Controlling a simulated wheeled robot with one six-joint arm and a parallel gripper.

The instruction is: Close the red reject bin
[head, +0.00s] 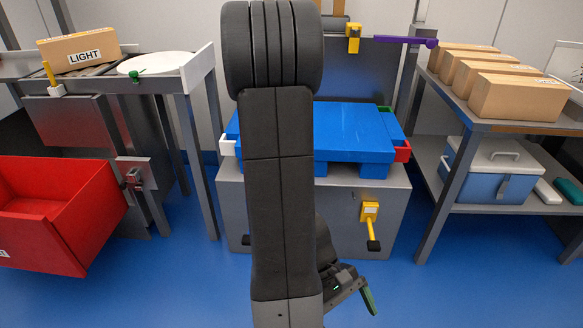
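The red reject bin (75,235) is at the left edge, low in front of a grey cabinet (75,120) under the left bench. It is open at the top, and its inside looks empty where I can see it. Its left part is cut off by the picture edge. A grey plate with a small dark fitting (134,178) is beside the bin's right rear corner. My gripper (368,298) is low at the bottom centre-right, far from the bin and touching nothing visible. A green fingertip shows, but the side-on view hides the finger gap.
A carton marked LIGHT (82,49) and a white disc (158,64) are on the left bench. A blue pallet (345,128) rests on a grey base with a yellow-handled lever (370,222). Several cartons line the right bench (448,95). Blue floor is clear between bin and base.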

